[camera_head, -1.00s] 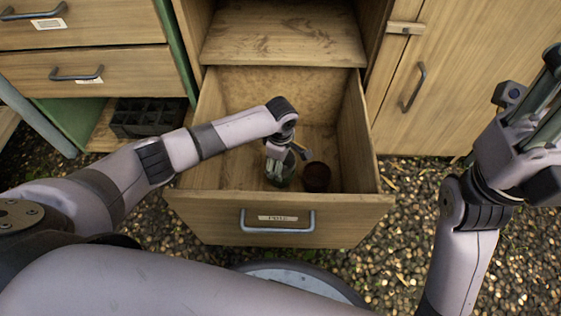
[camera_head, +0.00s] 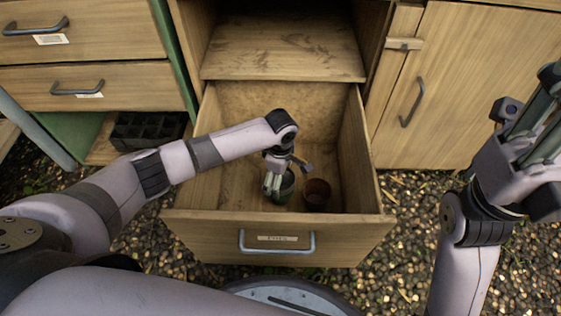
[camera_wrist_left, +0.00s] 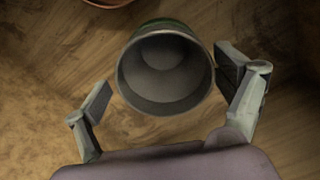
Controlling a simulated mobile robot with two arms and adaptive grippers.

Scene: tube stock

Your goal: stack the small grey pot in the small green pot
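A small pot, green outside and grey inside (camera_head: 287,188), stands in the open drawer; the left wrist view looks straight into its round mouth (camera_wrist_left: 165,65). I cannot tell whether the grey inside is a separate grey pot nested in the green one. No other grey pot shows. My left gripper (camera_head: 273,184) is at this pot. In the left wrist view its fingers (camera_wrist_left: 165,80) are spread, one on each side, with a narrow gap at the left; contact at the right is unclear. My right gripper (camera_head: 535,120) is raised at the right edge, away from the drawer, and partly cut off.
A reddish-brown pot (camera_head: 317,194) stands close to the right of the green pot; its edge shows in the left wrist view (camera_wrist_left: 108,2). The drawer's walls and front (camera_head: 345,235) surround both. The back of the drawer floor is clear. A black crate (camera_head: 150,130) sits on a low shelf at left.

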